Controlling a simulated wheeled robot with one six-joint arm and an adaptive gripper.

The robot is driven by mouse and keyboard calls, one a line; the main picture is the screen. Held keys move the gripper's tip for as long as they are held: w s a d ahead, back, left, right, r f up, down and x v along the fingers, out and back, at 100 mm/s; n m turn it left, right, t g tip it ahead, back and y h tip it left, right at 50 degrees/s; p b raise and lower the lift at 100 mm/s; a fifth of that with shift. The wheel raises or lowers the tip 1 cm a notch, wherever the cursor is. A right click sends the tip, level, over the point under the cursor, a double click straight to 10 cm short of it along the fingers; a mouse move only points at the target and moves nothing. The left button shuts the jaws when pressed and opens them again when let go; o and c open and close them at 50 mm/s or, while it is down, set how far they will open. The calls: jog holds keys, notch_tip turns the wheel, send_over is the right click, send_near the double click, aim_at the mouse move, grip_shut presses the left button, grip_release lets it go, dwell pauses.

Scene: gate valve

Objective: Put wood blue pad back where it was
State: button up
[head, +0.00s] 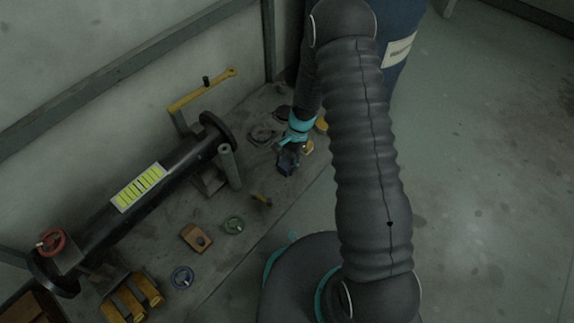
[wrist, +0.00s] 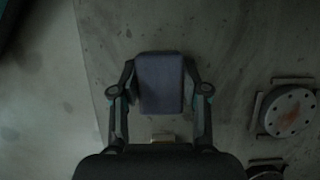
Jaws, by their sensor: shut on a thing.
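The blue pad, a dark blue block (wrist: 160,84), sits between both fingers of my gripper (wrist: 160,92) in the wrist view. The fingers are shut on its left and right sides. In the head view the pad (head: 288,160) shows small and dark just below my gripper (head: 292,150), over the right part of the grey work surface. I cannot tell whether the pad touches the surface or hangs above it. A small yellowish block (wrist: 162,138) lies close by, partly hidden by my gripper body.
A black pipe (head: 150,190) with a yellow label runs along the wall. A round grey flange (wrist: 290,111) is right of my gripper. A dark blue barrel (head: 405,22) stands behind.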

jog(key=shift+f, duration=0.25)
jog(key=o, duration=1.2)
